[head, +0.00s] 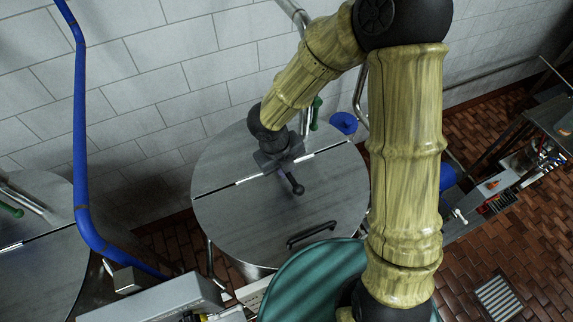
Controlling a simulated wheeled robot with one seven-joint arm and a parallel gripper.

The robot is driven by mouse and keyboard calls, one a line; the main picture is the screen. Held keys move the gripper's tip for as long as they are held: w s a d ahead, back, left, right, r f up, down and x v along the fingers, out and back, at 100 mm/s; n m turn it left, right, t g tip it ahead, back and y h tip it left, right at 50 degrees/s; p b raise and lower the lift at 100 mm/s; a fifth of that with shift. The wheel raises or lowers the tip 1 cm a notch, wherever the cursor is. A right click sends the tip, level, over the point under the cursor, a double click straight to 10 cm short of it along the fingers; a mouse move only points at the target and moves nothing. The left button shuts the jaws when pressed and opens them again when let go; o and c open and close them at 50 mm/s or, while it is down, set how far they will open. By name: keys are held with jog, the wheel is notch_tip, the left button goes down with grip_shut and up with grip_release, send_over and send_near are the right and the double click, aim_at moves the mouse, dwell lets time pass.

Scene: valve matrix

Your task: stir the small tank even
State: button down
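A round steel tank (235,215) stands in the middle of the head view. Its flat lid is closed, with a bright seam across it and a black bar handle (312,233) on its front half. My gripper (283,165) is over the lid, close to the seam, reaching down from the upper right. A short dark rod with a rounded end (295,186) shows just below the gripper. I cannot tell whether the gripper holds this rod or only hides part of it. The fingertips are too small and dark to read. The inside of the tank is hidden.
A second steel tank (40,270) is cut off at the left edge. A blue pipe (81,130) runs down between the tanks. A green handle (316,113) and a blue part (343,123) sit behind the lid. A cluttered bench (490,195) stands at right, on brick floor.

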jog(key=shift+w, duration=0.1)
jog(key=c, duration=1.4)
grip_release()
jog(key=shift+d, duration=0.1)
jog(key=shift+r, duration=0.1)
notch_tip(320, 180, up, 17)
jog(key=s+a, duration=0.2)
jog(key=a, duration=0.1)
